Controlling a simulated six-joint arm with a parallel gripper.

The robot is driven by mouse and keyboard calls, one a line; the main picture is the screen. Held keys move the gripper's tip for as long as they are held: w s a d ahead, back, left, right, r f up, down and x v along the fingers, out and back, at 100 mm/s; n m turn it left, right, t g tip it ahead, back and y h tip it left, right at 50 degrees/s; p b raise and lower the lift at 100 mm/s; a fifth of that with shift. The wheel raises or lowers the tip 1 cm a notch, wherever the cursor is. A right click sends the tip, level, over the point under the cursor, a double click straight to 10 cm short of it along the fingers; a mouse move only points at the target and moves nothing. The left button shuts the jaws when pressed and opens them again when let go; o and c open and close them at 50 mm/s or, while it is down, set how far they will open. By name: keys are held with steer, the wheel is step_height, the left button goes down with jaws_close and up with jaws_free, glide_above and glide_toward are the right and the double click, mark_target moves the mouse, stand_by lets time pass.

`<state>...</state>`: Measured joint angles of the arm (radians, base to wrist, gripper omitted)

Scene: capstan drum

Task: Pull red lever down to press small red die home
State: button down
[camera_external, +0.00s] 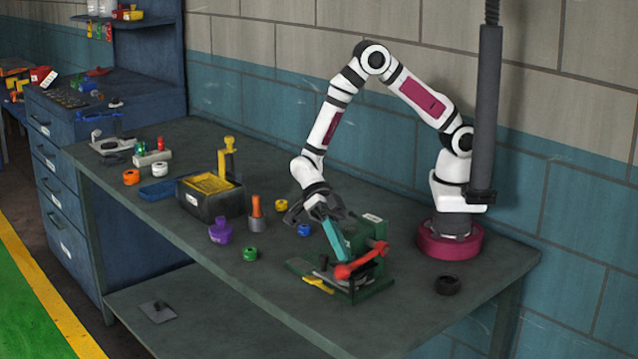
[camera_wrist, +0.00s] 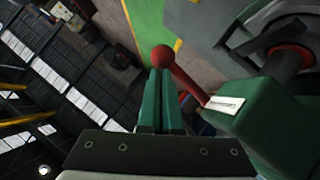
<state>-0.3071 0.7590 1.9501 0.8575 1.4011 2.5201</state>
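A green press fixture (camera_external: 372,292) stands near the table's front edge. Its red lever (camera_external: 365,260) slopes down to the left and ends in a round red knob (camera_external: 342,271). My gripper (camera_external: 346,258) reaches down from above left, its teal fingers closed together with nothing seen between them. In the wrist view the fingertips (camera_wrist: 161,72) end right at the red knob (camera_wrist: 162,57); I cannot tell whether they touch it. The lever's shaft (camera_wrist: 188,83) runs right toward the green body (camera_wrist: 235,120). I cannot make out the small red die.
A black bin with yellow contents (camera_external: 212,196), a purple pot (camera_external: 220,232), an orange-topped piece (camera_external: 256,214) and a green ring (camera_external: 250,254) stand to the left. A black ring (camera_external: 447,285) lies at right. The table front left of the fixture is clear.

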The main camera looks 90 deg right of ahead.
steer(key=shift+f+m+g+h, duration=0.4)
steer(key=shift+f+m+h, duration=0.05)
steer(key=shift+m+h, duration=0.15)
steer(key=s+r+v, duration=0.2)
steer(key=v, duration=1.1)
steer(key=shift+a, duration=0.15)
